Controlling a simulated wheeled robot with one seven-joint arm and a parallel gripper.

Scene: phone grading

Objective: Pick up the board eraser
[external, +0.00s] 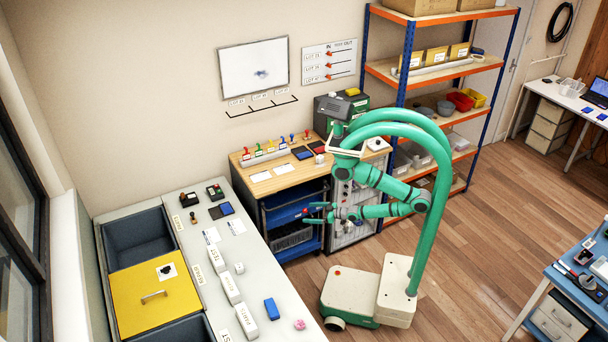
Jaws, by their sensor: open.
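A small blue block (271,309) lies near the right edge of the long pale counter at the lower left; it may be the board eraser, but it is too small to tell for sure. A small grey, yellowish-topped item (352,91) on the grey-green machine is another possible match. My gripper (310,212) is open and appears empty. It points left in front of the wooden bench, well apart from the blue block and to its upper right.
The pale counter (262,268) also holds white labelled blocks, a pink item (300,324), stamps and cards. A yellow lid (155,299) sits between dark bins. The wooden bench (285,180) carries coloured stamps. A whiteboard (254,68) hangs above. Floor right of my base is clear.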

